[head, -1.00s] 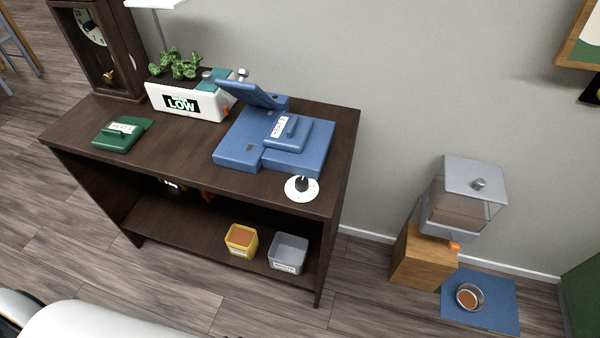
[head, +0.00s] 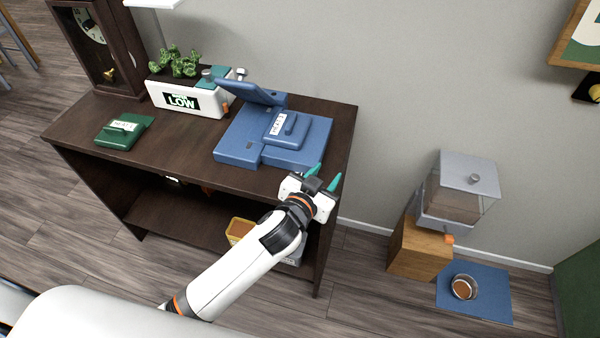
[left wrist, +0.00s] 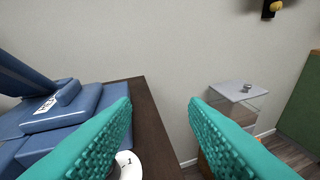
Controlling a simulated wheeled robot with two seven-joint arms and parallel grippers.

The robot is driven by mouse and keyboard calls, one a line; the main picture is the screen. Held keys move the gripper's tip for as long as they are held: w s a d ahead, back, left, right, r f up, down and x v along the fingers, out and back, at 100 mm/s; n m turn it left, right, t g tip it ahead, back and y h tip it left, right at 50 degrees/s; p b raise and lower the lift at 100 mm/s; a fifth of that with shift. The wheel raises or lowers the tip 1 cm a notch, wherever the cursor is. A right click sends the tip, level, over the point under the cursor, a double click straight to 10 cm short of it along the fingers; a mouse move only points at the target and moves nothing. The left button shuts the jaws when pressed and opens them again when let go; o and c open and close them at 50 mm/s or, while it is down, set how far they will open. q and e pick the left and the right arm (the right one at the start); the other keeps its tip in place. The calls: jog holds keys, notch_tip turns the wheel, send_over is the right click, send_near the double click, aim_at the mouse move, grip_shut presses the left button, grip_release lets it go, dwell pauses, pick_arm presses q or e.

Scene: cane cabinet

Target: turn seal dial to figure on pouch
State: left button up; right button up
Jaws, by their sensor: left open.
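The seal dial (left wrist: 126,163) is a white disc with dark marks at the cabinet top's front right corner. In the left wrist view it shows partly, behind the left finger; in the head view my gripper hides it. My left gripper (head: 324,178) is open and empty, its teal fingers at that corner, close to the dial. In the left wrist view the fingers (left wrist: 160,118) are wide apart with nothing between them. The blue sealer (head: 240,142) sits beside the dial with its lid raised. A blue pouch-like block (head: 287,129) with a white label lies on it; its figure is too small to read.
A green labelled block (head: 123,131), a white planter marked LOW (head: 183,101) and a clock (head: 92,45) stand on the dark cabinet (head: 190,150).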

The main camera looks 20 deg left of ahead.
pick_arm(q)
jog(key=w+d+r+m+t+h, duration=0.25)
jog(key=d+r+h, duration=0.25)
jog(key=d+r, duration=0.25)
jog(key=s+d+r+m+g+h, duration=0.3)
jog(key=d+m+g+h, duration=0.2)
jog(key=m+g, duration=0.15)
jog(key=s+d+r+m+g+h, duration=0.35)
jog(key=d+m+g+h, duration=0.2)
jog(key=m, duration=0.25)
jog(key=a+f+m+g+y, duration=0.5)
jog(key=f+m+g+y, duration=0.15)
jog(key=f+y, duration=0.25)
jog(key=w+a+n+t+y, duration=0.15)
jog(key=w+a+y, duration=0.3)
jog(key=a, duration=0.55)
jog(key=w+a+n+y, duration=0.35)
jog(key=a+y, duration=0.25)
jog(key=a, duration=0.4)
jog(key=shift+m, duration=0.45)
jog(key=f, duration=0.4)
jog(key=f+p, duration=0.1)
jog(key=f, duration=0.3)
jog(key=f+p, duration=0.1)
jog(key=f, duration=0.3)
jog(key=shift+w+d+f, duration=0.1)
jog(key=shift+w+f, duration=0.05)
jog(key=shift+w, duration=0.2)
